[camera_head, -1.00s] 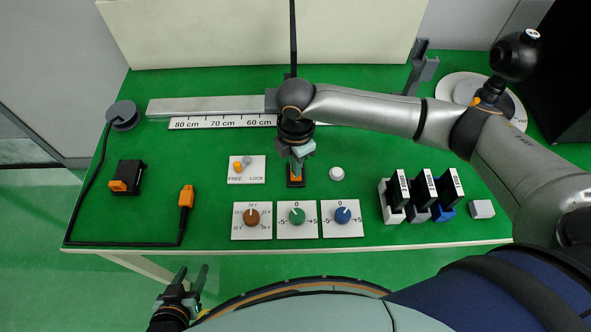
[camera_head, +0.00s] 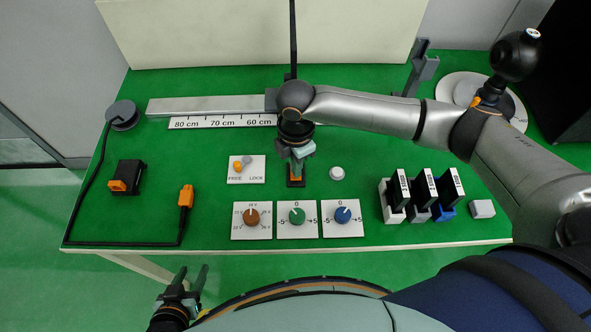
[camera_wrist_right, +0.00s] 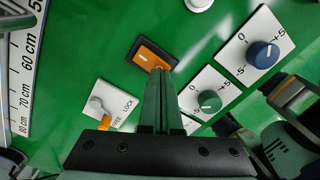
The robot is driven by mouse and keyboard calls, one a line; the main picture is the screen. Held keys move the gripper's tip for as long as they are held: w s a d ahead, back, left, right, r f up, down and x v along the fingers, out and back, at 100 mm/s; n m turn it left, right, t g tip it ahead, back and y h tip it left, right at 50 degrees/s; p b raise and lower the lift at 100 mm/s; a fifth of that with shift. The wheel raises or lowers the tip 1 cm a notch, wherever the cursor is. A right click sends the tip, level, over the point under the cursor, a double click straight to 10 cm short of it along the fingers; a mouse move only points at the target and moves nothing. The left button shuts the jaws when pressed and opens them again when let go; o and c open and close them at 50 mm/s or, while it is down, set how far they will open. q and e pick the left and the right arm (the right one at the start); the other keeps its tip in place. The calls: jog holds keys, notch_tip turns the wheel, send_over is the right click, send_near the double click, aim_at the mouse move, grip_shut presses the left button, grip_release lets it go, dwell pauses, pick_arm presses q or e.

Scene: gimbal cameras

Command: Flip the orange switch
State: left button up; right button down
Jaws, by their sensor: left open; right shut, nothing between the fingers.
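The orange switch (camera_head: 296,181) is a rocker in a black frame, flat on the green board. In the right wrist view the orange switch (camera_wrist_right: 147,57) shows most of its face, with a dark part at its upper left. My right gripper (camera_head: 298,165) is shut and empty, pointing down over the switch and hiding part of it from the head camera. In the wrist view the right fingertips (camera_wrist_right: 160,72) overlap the switch's lower right edge; I cannot tell whether they touch it. My left gripper (camera_head: 190,277) is open and empty, in front of the table's near edge.
A FREE/LOCK lever plate (camera_head: 246,176) lies left of the switch, a white button (camera_head: 337,173) right. Brown (camera_head: 252,217), green (camera_head: 297,216) and blue (camera_head: 342,215) knobs sit in front. Black labelled blocks (camera_head: 424,190) stand further right. A ruler (camera_head: 205,123) lies behind.

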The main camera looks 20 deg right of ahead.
jog(key=shift+f, duration=0.75)
jog(key=shift+r, duration=0.15)
notch_tip(320, 180, up, 5)
jog(key=p, duration=0.5)
jog(key=shift+p, duration=0.4)
jog(key=shift+r, duration=0.9)
